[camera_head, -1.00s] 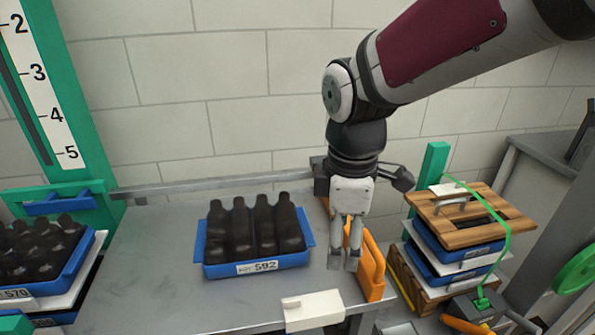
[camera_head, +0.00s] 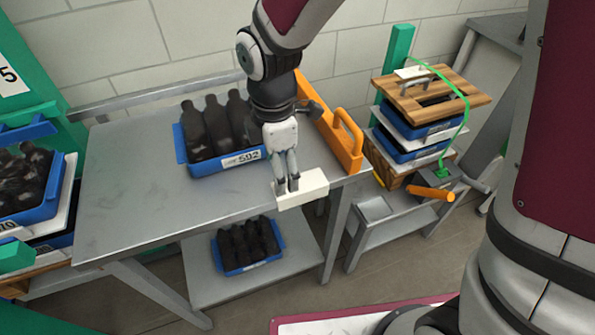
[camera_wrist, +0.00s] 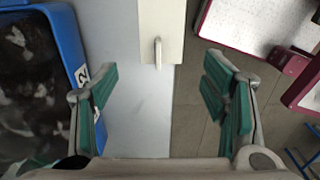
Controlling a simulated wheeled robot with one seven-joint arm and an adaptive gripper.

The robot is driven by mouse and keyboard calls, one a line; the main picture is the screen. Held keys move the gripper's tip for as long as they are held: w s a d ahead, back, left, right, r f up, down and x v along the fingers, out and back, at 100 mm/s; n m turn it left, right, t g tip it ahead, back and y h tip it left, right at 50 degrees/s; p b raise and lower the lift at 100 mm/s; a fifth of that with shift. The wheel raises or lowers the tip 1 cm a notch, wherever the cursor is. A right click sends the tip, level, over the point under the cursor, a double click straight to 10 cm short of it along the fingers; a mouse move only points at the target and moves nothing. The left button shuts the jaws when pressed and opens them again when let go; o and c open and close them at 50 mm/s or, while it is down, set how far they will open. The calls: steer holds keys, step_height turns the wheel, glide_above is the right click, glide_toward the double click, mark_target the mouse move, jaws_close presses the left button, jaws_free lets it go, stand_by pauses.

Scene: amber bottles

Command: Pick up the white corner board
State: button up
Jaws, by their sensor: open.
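The white corner board (camera_head: 312,186) lies at the front right edge of the grey table (camera_head: 130,190). In the wrist view the white corner board (camera_wrist: 150,18) shows at the top centre, with a small grey handle (camera_wrist: 158,52) at its near end. My gripper (camera_head: 288,187) points down and overlaps the board's left part in the head view. In the wrist view my gripper (camera_wrist: 162,95) is open, its green-padded fingers wide apart with nothing between them. The board lies ahead of the fingertips there; I cannot tell the height gap.
A blue crate (camera_head: 228,168) of dark bottles stands left of my gripper. An orange guard (camera_head: 346,146) lines the table's right edge. A strapped stack with a wooden lid (camera_head: 447,97) and a small white piece (camera_head: 411,71) stands right. Another bottle crate (camera_head: 250,265) sits on the lower shelf.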

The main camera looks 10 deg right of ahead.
mark_target(300, 186)
steer(key=shift+s+a+f, duration=0.1)
steer(key=shift+f, duration=1.2)
steer(key=shift+s+a+f, duration=0.1)
steer(key=shift+f, duration=1.2)
steer(key=c, duration=1.1)
